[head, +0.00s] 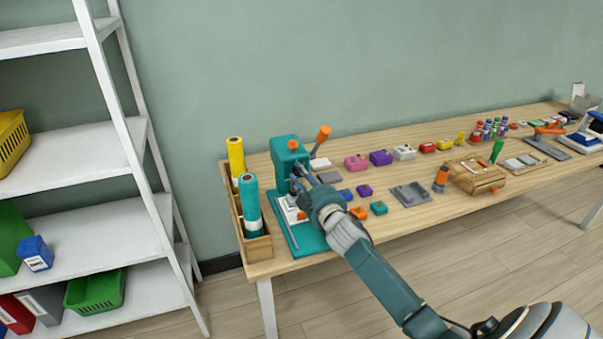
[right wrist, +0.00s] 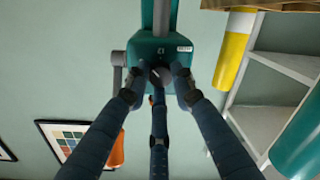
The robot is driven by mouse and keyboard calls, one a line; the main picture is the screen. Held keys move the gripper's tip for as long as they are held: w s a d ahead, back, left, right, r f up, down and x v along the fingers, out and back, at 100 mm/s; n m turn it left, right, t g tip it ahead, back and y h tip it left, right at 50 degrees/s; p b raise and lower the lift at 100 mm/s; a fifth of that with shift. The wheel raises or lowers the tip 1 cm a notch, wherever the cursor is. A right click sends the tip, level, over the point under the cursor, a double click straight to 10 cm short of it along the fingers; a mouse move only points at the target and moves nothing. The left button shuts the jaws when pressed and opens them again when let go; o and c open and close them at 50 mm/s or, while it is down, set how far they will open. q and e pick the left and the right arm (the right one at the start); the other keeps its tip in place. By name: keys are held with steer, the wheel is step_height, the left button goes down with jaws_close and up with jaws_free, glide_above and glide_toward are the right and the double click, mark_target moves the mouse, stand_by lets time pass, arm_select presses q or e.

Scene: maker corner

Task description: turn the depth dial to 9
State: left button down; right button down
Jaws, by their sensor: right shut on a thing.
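The teal press (head: 284,147) stands at the left end of the workbench, with an orange knob on its head and an orange-tipped lever (head: 323,132) beside it. My right gripper (head: 299,178) reaches its front and hides the depth dial in the head view. In the right wrist view the press (right wrist: 148,45) fills the top middle. There my right gripper (right wrist: 160,83) has its fingers closed around the dark round depth dial (right wrist: 161,76). The dial's number cannot be read; a small white label sits beside it. My left gripper is not in view.
A wooden rack (head: 257,247) with yellow (head: 236,157) and teal (head: 250,204) rolls stands left of the press. Several small coloured blocks and trays lie to the right on the workbench (head: 430,212). A white shelf (head: 80,150) stands at far left.

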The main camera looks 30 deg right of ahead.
steer(key=shift+w+a+r+n+p, duration=0.1)
steer(key=shift+r+n+p, duration=0.1)
steer(key=shift+n, duration=0.55)
steer(key=shift+r+n+p, duration=0.1)
steer(key=shift+r+n, duration=0.05)
steer(key=shift+n, duration=0.6)
steer(key=c, duration=1.5)
jaws_free()
steer(key=shift+o, duration=0.2)
steer(key=shift+a+f, duration=0.1)
steer(key=shift+f, duration=0.05)
steer(key=shift+s+f, duration=0.15)
steer(key=shift+s, duration=0.3)
steer(key=s+a, duration=0.2)
steer(key=s, duration=0.9)
steer(key=shift+a+r, duration=0.2)
steer(key=shift+r, duration=0.25)
steer(key=shift+w, duration=0.1)
